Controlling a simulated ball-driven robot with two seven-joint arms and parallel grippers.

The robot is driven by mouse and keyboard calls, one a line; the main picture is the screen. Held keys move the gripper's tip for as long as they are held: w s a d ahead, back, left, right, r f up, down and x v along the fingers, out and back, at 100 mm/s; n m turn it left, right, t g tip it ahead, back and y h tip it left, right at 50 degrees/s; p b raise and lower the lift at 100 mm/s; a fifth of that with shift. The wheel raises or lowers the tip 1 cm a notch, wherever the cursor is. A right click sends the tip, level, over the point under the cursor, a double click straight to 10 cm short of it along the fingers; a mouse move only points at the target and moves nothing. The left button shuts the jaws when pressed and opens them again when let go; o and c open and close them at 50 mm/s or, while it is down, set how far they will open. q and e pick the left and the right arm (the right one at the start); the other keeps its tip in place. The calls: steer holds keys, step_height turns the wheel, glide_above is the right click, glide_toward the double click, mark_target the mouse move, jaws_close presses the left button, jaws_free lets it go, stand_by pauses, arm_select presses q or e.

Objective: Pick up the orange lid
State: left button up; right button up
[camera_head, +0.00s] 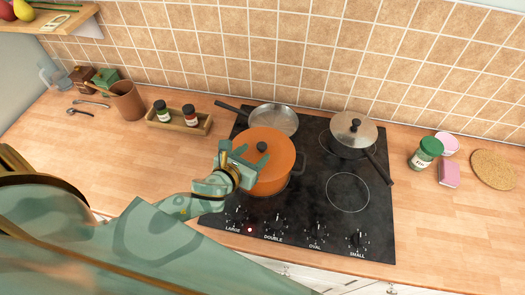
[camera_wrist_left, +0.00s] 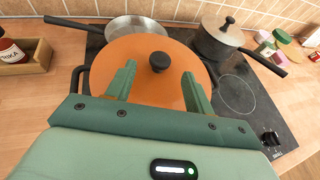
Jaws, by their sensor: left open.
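The orange lid (camera_head: 278,166) sits on an orange pot (camera_head: 272,190) with dark handles, on the black hob. Its black knob (camera_head: 262,147) stands up at the middle. The lid (camera_wrist_left: 140,57) also fills the centre of the left wrist view, with the knob (camera_wrist_left: 160,62) beyond and between the fingers. My left gripper (camera_head: 236,156) is open and empty over the near left part of the lid, close to the knob. I cannot tell whether the fingers touch the lid. My right gripper is in neither view.
A frying pan (camera_head: 274,119) stands behind the pot. A lidded saucepan (camera_head: 353,133) is at the back right, its handle pointing forward. A wooden tray with jars (camera_head: 180,122) is left of the hob (camera_head: 315,205). The front right ring is clear.

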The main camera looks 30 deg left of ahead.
mark_target(262, 145)
arm_select(q)
steer(key=x, duration=0.6)
steer(key=shift+w+r, duration=0.1)
steer(key=shift+r, duration=0.35)
jaws_close()
